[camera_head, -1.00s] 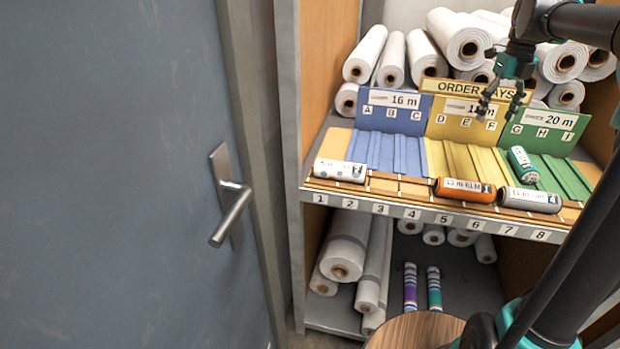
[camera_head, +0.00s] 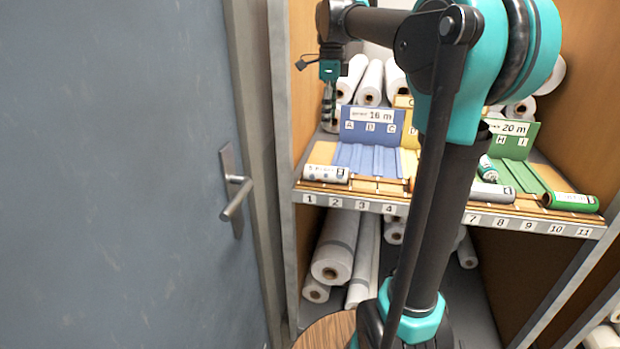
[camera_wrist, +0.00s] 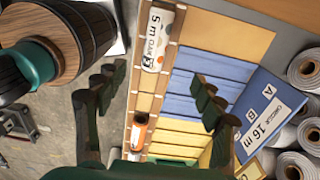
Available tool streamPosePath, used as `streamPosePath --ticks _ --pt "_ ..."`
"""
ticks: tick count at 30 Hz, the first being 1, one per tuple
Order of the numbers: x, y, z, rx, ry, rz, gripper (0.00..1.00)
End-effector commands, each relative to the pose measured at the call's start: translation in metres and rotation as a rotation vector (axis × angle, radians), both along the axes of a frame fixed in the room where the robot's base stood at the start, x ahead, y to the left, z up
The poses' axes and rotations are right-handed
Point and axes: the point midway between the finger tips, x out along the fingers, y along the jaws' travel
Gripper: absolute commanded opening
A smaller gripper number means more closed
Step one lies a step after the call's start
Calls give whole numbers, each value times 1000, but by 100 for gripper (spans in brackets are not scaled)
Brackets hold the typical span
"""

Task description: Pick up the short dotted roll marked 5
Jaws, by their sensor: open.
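The short roll marked 5 m (camera_head: 326,173) is white with faint blue-grey spots. It lies on the front ledge above labels 1 and 2, at the left end of the shelf. In the wrist view this roll (camera_wrist: 161,38) lies along the ledge, its printed band readable as "5 m". My gripper (camera_head: 329,108) hangs above and behind the roll, near the left wall of the shelf. In the wrist view my open gripper (camera_wrist: 158,95) has a finger on each side of the ledge, and the roll shows beyond and between them. Nothing is between the fingers.
The blue 16 m bay (camera_head: 371,128) stands right behind the roll. An orange roll (camera_wrist: 139,133), a grey roll (camera_head: 491,192) and a green roll (camera_head: 570,202) lie farther along the ledge. My arm hides the middle. The grey door's handle (camera_head: 237,187) is at left.

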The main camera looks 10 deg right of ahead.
Motion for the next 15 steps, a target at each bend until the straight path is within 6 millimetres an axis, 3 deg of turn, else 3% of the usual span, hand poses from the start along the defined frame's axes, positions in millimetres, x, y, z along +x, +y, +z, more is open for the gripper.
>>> streamPosePath --ticks 5,15 --pt "0 0 -23 0 0 2 69" --pt "0 0 -91 0 0 1 69"
